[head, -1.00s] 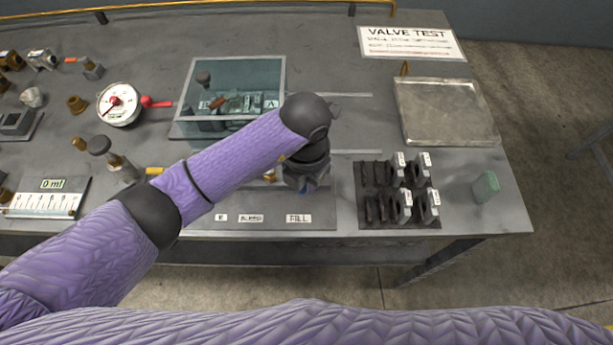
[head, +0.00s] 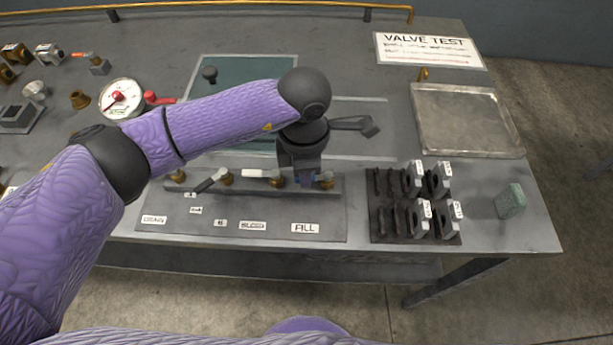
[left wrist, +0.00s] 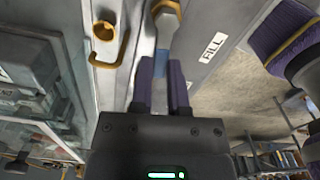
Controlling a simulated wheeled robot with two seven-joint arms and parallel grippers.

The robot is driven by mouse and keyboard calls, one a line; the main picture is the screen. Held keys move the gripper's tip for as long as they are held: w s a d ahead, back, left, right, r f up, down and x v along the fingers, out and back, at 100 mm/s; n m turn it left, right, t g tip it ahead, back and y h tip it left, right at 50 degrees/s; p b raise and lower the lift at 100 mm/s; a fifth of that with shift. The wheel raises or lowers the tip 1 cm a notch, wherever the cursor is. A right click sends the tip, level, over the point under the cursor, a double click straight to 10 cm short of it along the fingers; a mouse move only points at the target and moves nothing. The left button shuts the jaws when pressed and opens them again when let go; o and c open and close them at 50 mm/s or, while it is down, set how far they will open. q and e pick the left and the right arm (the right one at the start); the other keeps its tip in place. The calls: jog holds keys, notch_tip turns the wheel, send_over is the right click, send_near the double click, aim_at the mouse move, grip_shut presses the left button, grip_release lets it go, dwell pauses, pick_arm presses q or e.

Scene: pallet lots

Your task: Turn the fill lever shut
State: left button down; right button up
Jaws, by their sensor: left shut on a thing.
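The fill lever (left wrist: 166,38) shows in the left wrist view as a grey-blue handle running down from a brass valve into my left gripper (left wrist: 163,85), whose two fingers are shut on it. In the head view my left gripper (head: 308,178) points down at the right end of the valve row, behind the FILL label (head: 305,228), and hides most of the lever. A brass valve fitting (head: 326,180) shows just right of the fingers. The FILL label (left wrist: 213,47) is right of the lever in the wrist view. My right gripper is not in view.
Other valves with a white lever (head: 258,173) and a dark lever (head: 209,181) stand left of my gripper on the same panel. A glass-sided tank (head: 225,70) is behind my arm. A black rack (head: 410,225) with labelled blocks and a metal tray (head: 465,118) stand right.

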pick_arm(q)
jog(key=shift+w+f+m+b, duration=0.1)
jog(key=shift+w+m+b, duration=0.2)
jog(key=shift+m+b, duration=0.35)
jog(key=shift+w+m, duration=0.1)
jog(key=shift+m, duration=0.35)
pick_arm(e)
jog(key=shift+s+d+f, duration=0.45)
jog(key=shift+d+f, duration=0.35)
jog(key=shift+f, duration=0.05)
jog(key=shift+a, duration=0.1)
pick_arm(q)
jog(key=c, duration=0.6)
grip_release()
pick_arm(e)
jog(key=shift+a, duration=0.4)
